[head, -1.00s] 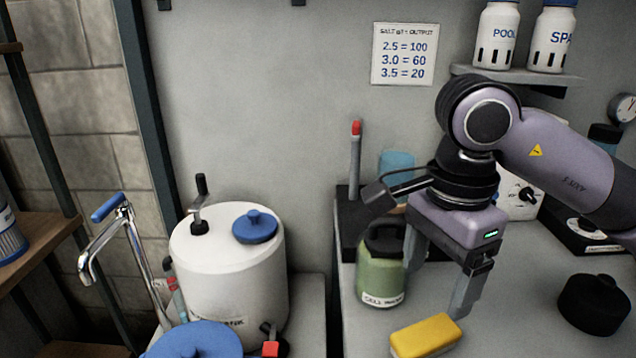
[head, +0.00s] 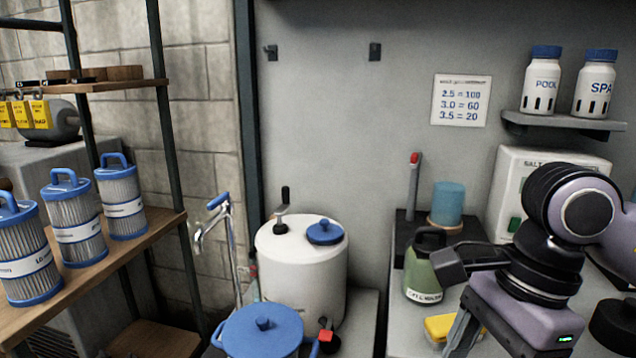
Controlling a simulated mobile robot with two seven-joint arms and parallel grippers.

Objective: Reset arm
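My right arm comes in from the right edge of the head view. Its gripper (head: 492,338) is low at the right, in front of the bench and close to the camera. The finger stands at the outer end of the body, so the gripper looks open, and I see nothing held. My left gripper is not in view.
A white tank (head: 300,270) with blue lid and a blue-lidded pot (head: 262,332) stand left of the bench. A wooden shelf (head: 150,232) holds blue-handled filters. A white control box (head: 520,165) and a black lid-like object (head: 614,325) are near my arm.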

